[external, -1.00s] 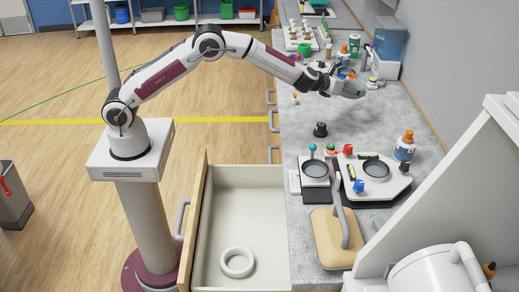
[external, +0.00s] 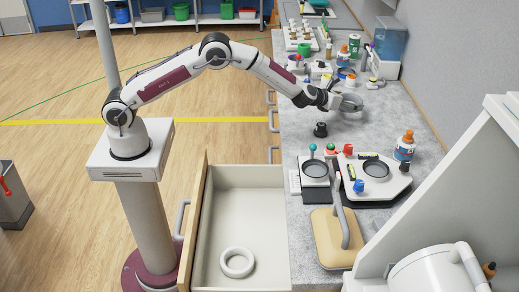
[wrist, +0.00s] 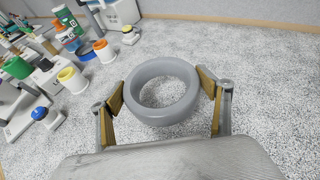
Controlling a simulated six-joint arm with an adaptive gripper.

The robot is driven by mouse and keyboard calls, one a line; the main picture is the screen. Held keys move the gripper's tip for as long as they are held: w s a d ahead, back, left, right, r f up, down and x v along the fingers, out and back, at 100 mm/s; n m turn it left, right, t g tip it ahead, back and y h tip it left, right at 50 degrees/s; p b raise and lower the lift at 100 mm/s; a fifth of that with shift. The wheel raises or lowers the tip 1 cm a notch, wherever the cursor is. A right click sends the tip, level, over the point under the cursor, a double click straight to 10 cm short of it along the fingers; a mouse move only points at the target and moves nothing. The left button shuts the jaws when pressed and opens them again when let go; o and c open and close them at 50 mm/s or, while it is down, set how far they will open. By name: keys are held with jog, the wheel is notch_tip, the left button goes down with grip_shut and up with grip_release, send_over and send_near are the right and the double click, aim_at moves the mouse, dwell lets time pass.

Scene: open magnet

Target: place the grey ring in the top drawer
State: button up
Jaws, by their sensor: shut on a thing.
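The grey ring (wrist: 141,115) is between the two fingers of my gripper (wrist: 164,100) in the wrist view, and the gripper is shut on it. In the external view the grey ring (external: 349,103) is at the end of my gripper (external: 338,99), over the far part of the grey counter. The open top drawer (external: 279,225) is at the front of the counter, well below and nearer than my gripper. A white ring (external: 237,262) lies flat on the drawer's floor.
On the counter (external: 300,125) stand a black knob-like piece (external: 320,130), a station with coloured knobs (external: 374,178), an orange-capped bottle (external: 404,146) and a beige block with a tall handle (external: 334,238). Bottles and cups crowd the back. The drawer is mostly empty.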

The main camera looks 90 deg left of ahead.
aim_at(344, 115)
jog(key=shift+f, duration=1.8)
jog(key=shift+f, duration=0.1)
jog(key=o, duration=1.2)
jog(key=shift+o, duration=0.2)
jog(key=shift+s+d+r, duration=0.25)
jog(key=shift+s+d, duration=0.05)
jog(key=shift+v, duration=5.55)
jog(key=shift+a, duration=0.1)
